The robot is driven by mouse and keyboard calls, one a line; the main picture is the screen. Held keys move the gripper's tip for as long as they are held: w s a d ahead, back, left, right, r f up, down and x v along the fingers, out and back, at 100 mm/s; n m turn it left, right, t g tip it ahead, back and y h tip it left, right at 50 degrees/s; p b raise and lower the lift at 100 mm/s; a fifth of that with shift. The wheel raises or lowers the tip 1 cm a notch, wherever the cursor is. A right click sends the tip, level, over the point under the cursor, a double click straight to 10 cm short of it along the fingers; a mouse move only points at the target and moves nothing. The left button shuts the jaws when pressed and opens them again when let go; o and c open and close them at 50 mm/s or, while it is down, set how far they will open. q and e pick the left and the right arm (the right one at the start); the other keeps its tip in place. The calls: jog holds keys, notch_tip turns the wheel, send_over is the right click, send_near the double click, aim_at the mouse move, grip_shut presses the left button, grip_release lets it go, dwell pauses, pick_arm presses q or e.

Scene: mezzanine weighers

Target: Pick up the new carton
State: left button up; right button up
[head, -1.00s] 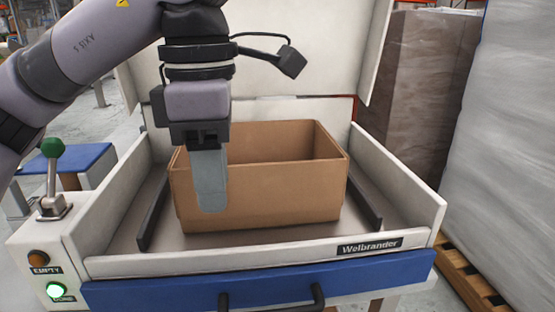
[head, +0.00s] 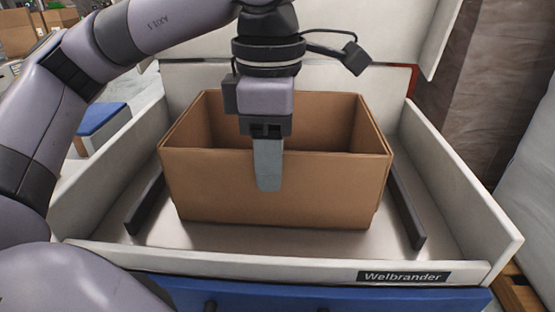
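The carton (head: 325,192) is a brown, open-topped box standing upright on the metal bed of the weigher. Its inner walls show, but its floor is hidden behind the front wall. My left gripper (head: 268,178) points down at the middle of the carton's front wall. One grey finger shows in front of that wall, its tip below the rim. The other finger is hidden, so I cannot tell the gap between them or whether they touch the cardboard. My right gripper is not in view.
The weigher's white side walls (head: 455,190) and front lip (head: 230,262) surround the carton, with dark rails (head: 405,208) on both sides. A raised white panel (head: 375,35) stands behind. A blue-topped stand (head: 100,118) is at left, wrapped stacks (head: 485,75) at right.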

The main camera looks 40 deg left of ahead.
pick_arm(q)
jog(key=shift+f, duration=0.75)
grip_shut()
jog(key=shift+r, duration=0.15)
